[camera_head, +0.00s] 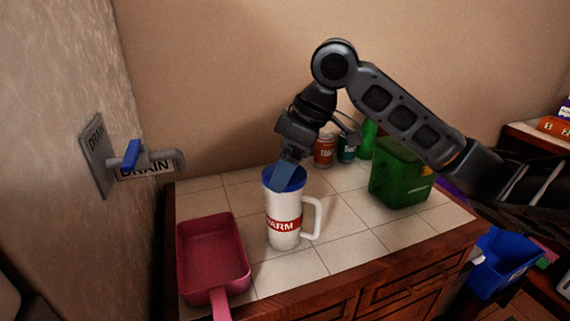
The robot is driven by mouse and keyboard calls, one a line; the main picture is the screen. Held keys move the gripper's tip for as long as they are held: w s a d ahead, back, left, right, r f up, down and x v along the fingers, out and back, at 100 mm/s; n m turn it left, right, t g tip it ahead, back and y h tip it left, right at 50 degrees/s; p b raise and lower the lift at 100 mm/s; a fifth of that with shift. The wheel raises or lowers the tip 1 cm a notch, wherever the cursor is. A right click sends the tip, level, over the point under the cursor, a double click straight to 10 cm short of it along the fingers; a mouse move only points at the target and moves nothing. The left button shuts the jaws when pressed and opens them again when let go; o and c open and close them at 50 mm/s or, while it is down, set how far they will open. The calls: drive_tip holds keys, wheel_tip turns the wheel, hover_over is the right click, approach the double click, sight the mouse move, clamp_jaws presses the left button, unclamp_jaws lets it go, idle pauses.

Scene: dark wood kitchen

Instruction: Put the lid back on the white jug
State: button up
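The white jug (283,240) stands upright on the tiled counter, with a red band reading "ARM" and its handle on the right. A blue round part, which looks like the lid (298,183), shows at the jug's mouth; I cannot tell whether it is seated, held or tilted. My gripper (284,173) comes down from above, its fingers at the jug's mouth, overlapping the blue part. The fingers are seen edge-on, so their opening and any grip on the blue part cannot be made out.
A pink pan (213,260) lies left of the jug. A green container (398,178) stands to the right. Cans (324,151) and a green bottle (367,138) stand behind. A wall tap (150,158) is at the left. Bare tiles lie between jug and green container.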

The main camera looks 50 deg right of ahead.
idle(0.3)
drive_tip(key=o, duration=0.7)
drive_tip(key=shift+c, duration=0.2)
drive_tip(key=shift+r, duration=0.1)
drive_tip(key=shift+r+p, duration=2.85)
drive_tip(key=shift+r, duration=0.55)
drive_tip(key=shift+c, duration=0.4)
clamp_jaws()
